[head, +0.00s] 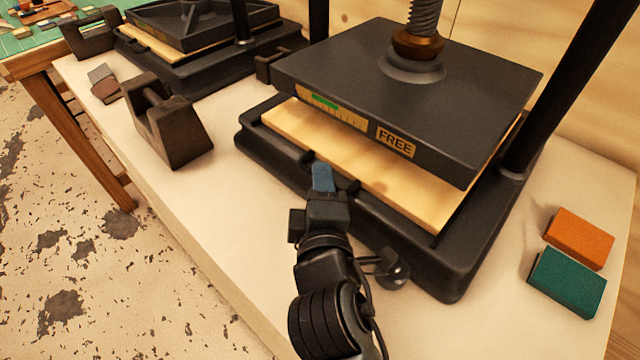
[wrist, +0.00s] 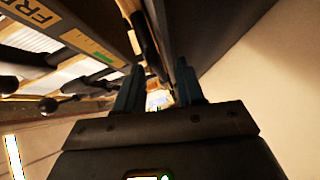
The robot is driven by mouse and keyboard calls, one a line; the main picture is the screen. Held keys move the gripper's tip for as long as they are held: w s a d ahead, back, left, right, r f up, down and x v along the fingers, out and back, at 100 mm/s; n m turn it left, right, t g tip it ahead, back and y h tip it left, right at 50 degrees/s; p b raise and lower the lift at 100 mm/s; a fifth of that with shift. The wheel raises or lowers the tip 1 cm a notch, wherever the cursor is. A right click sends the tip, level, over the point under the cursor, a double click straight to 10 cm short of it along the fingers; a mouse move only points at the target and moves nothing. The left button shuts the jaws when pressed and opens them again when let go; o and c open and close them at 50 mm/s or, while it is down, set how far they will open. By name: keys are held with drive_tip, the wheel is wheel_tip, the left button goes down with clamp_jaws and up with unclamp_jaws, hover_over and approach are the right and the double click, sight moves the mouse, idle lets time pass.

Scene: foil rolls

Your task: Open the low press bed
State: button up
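The near press has a black bed (head: 270,158) holding a pale wooden board (head: 370,172). Its thick black plate (head: 420,90) is above the board with a gap between them. The plate's front edge bears a "FREE" label (head: 396,142) and a scale with a green mark; "FREE" also shows in the wrist view (wrist: 38,14). My gripper (head: 322,176), with blue fingers, is at the middle of the bed's front edge. In the wrist view, the gripper's fingers (wrist: 158,92) are apart, with part of the press between and beyond them. I cannot tell whether they touch the bed.
A second press (head: 190,60) stands at the back left. A dark block-like object with a bar (head: 168,120) sits left of the near press. Orange (head: 579,238) and green (head: 567,282) blocks lie at the right.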

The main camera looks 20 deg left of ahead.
clamp_jaws()
idle(0.6)
